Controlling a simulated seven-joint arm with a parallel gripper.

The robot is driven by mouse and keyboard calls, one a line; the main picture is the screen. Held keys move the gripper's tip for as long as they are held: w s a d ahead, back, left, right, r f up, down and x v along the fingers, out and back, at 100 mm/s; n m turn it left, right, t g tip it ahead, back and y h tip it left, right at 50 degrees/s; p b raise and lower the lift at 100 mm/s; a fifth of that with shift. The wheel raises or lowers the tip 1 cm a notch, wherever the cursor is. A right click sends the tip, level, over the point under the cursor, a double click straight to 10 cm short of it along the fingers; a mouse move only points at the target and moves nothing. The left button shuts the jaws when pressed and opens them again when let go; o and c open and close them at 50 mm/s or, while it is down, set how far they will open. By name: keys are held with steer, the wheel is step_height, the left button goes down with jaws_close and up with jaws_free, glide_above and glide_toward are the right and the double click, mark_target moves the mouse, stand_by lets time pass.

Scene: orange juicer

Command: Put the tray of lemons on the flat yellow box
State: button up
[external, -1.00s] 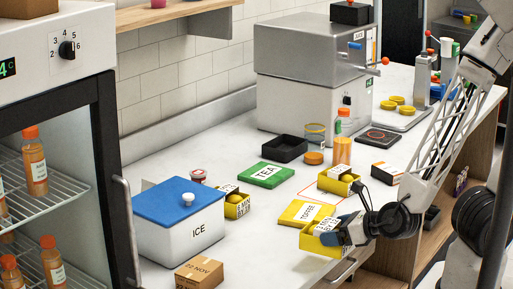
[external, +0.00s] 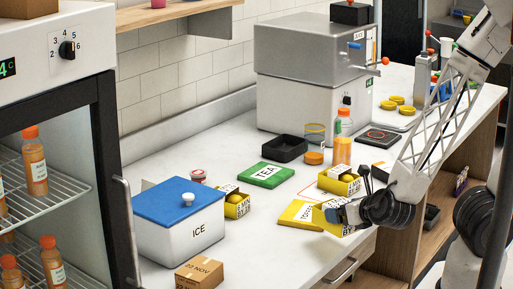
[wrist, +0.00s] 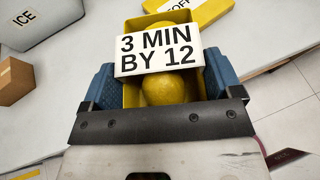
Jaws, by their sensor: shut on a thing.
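My gripper (external: 347,213) is shut on a yellow tray of lemons (external: 328,221), beside the counter's front edge. In the wrist view, the blue fingers of my gripper (wrist: 160,80) clasp both sides of the tray (wrist: 131,92); lemons show around its white "3 MIN BY 12" label. The flat yellow box (external: 290,216), with a white label, lies on the counter just left of and behind the held tray, which hides part of it in the external view.
Two similar yellow lemon trays stand nearby, one behind (external: 328,185) and one by the ice box (external: 232,212). A green tea box (external: 264,175), a juice bottle (external: 342,150) and a black tray (external: 283,149) are farther back. A cardboard box (external: 200,275) sits front left.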

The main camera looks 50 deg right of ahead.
steer(key=d+r+m+g+h, duration=0.1)
steer(key=d+m+g+h, duration=0.2)
steer(key=d, duration=0.7)
steer(key=shift+s+m+h, duration=0.2)
steer(key=shift+m+h, duration=1)
steer(key=shift+h, duration=0.1)
steer(key=shift+w+d, duration=0.1)
glide_above(308, 215)
steer(key=shift+s+f, duration=0.3)
steer(key=shift+f, duration=0.45)
steer(key=shift+f, duration=1.75)
steer(key=shift+f, duration=0.1)
steer(key=o, duration=0.8)
steer(key=shift+s, duration=0.1)
